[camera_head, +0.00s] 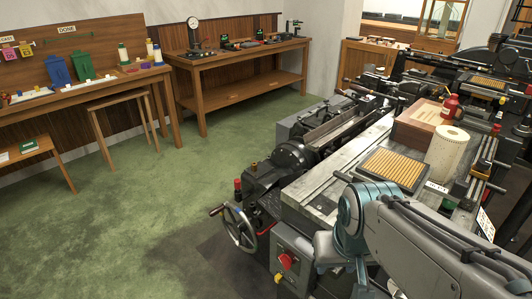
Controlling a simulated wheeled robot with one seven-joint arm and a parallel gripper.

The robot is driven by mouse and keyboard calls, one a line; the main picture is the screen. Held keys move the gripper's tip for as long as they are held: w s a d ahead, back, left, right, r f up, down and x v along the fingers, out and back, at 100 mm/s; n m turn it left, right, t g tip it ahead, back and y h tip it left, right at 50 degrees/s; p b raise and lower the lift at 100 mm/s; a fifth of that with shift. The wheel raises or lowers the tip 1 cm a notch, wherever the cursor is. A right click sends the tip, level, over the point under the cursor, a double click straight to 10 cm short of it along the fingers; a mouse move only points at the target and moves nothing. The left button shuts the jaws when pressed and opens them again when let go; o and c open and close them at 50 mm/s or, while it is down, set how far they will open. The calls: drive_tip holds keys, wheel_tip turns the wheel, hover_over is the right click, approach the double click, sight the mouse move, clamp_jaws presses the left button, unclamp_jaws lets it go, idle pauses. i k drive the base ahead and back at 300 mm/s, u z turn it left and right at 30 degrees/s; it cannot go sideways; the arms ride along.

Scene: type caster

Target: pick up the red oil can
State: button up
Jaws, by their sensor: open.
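The red oil can (450,106) is small and stands upright at the right of the view. It is by the back right of a wooden box (420,122) on the machine, just behind a cream perforated paper roll (446,153). The roll hides nothing large of it, but I cannot tell exactly what its base rests on. My grey arm reaches in from the lower right, with its bent joint in front of the machine bed. My gripper does not show in this view. The oil can stands apart from my arm.
The machine bed (318,193) carries a tray of brass-coloured rows (395,171) near my arm. A handwheel (239,226) juts out at the machine's left. Benches (240,57) line the back wall. The green floor (150,215) at left is clear.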

sight(450, 108)
drive_tip(key=z, duration=2.05)
drive_tip(key=k, duration=0.65)
drive_tip(key=z, duration=0.65)
drive_tip(key=i, duration=3.05)
drive_tip(key=u, duration=0.25)
